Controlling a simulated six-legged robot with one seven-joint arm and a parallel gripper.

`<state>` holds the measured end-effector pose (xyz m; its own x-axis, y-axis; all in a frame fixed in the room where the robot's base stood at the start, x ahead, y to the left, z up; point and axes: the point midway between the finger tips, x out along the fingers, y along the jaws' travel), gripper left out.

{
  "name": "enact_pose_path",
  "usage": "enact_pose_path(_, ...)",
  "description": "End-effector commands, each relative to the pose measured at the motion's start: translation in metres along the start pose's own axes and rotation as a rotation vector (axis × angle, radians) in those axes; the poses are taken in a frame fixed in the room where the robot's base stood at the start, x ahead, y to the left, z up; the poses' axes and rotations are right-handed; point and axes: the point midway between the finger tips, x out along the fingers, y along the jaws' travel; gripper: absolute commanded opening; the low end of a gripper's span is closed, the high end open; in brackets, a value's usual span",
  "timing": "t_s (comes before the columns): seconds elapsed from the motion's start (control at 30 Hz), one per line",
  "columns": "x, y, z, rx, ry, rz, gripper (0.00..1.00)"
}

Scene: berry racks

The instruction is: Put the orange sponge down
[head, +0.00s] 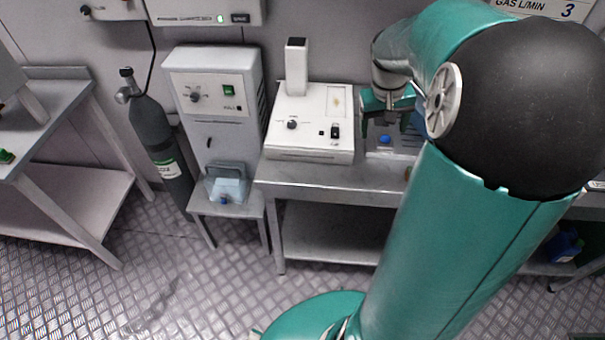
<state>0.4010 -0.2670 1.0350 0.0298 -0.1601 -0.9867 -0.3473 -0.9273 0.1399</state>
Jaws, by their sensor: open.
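I cannot make out an orange sponge for certain in the head view. A small brownish-orange patch (407,173) shows at the bench's front edge, mostly hidden by my arm, and I cannot tell what it is. My gripper (388,121) is open and points down over the right part of the metal bench (335,177). A small blue round thing (385,139) shows just below my gripper, on or in a grey tray-like piece. My arm hides the area to the right of my gripper.
A white instrument (310,150) with a tall post stands on the bench left of my gripper. A white cabinet (215,125), a clear container (227,183) on a low stand and a grey gas cylinder (152,125) are further left. The patterned floor in front is clear.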

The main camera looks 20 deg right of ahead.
Motion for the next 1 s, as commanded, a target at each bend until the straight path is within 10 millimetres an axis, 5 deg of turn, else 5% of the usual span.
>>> enact_pose_path(0.2, -0.061, -0.085, 0.043, -0.107, 0.13, 0.025, 0.75)
enact_pose_path(0.5, -0.11, -0.165, 0.13, -0.226, 0.324, -0.081, 0.75)
enact_pose_path(0.73, -0.12, -0.195, 0.182, -0.296, 0.416, -0.21, 0.75)
enact_pose_path(1.0, -0.119, -0.199, 0.191, -0.306, 0.428, -0.238, 0.75)
